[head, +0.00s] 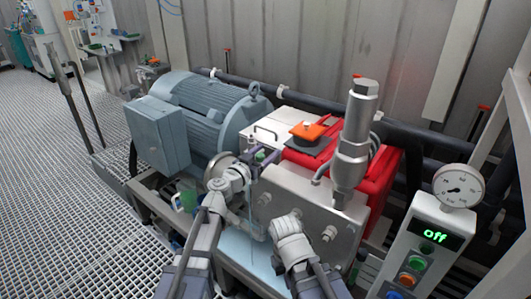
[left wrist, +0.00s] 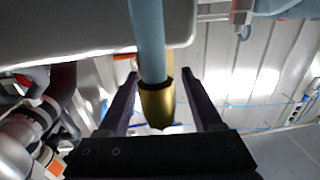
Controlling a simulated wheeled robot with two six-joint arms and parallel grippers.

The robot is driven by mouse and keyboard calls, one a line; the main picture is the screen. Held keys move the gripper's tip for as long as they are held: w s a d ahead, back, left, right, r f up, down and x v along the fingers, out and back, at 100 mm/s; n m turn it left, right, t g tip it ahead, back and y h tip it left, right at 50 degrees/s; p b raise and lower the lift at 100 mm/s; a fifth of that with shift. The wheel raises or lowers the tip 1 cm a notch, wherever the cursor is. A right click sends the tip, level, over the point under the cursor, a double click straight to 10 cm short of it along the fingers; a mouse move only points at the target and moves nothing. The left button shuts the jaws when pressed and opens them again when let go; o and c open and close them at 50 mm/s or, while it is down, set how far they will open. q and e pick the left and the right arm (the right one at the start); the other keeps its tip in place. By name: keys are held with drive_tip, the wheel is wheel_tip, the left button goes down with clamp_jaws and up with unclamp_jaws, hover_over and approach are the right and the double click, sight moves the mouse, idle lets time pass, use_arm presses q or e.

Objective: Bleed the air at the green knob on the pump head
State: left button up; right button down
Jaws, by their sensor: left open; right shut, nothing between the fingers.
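The steel pump head (head: 312,205) is a block at the front of the red pump body (head: 378,178). My left gripper (head: 262,157) is at the upper left corner of the pump head, beside the motor. In the left wrist view its two dark fingers (left wrist: 161,98) are apart. A light blue tube (left wrist: 148,40) with a brass end (left wrist: 157,105) shows between them, with gaps at both sides. My right wrist is low in front of the pump head; its fingers do not show.
A blue-grey motor (head: 210,105) stands left of the pump. A steel cylinder (head: 352,145) rises from the pump head. At the right are a control box (head: 420,235) reading "off" and a gauge (head: 458,187). Open grating floor (head: 60,180) lies at the left.

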use_arm(q)
drive_tip(key=shift+c, duration=0.4)
clamp_jaws()
idle(0.4)
drive_tip(key=m+g+h, duration=0.3)
drive_tip(key=shift+d+h, duration=0.2)
drive_tip(key=shift+h, duration=0.1)
drive_tip(key=m+g+h, duration=0.2)
drive_tip(key=g, duration=0.1)
drive_tip(key=m+g+h, duration=0.1)
drive_tip(key=shift+s+d+m+g, duration=0.3)
drive_tip(key=shift+s, duration=0.1)
drive_tip(key=m+g, duration=0.1)
drive_tip(key=g, duration=0.1)
drive_tip(key=s+m+g+h, duration=0.1)
drive_tip(key=m+g, duration=0.1)
drive_tip(key=shift+d+g, duration=0.1)
drive_tip(key=shift+g, duration=0.2)
drive_tip(key=shift+s+m+g+h, duration=0.2)
drive_tip(key=shift+m+g, duration=0.4)
drive_tip(key=shift+g, duration=0.35)
drive_tip(key=shift+s+m+g+h, duration=0.1)
drive_tip(key=shift+s+m+g, duration=0.1)
drive_tip(key=shift+m+g, duration=0.6)
drive_tip(key=shift+s+g, duration=0.1)
drive_tip(key=shift+g, duration=0.15)
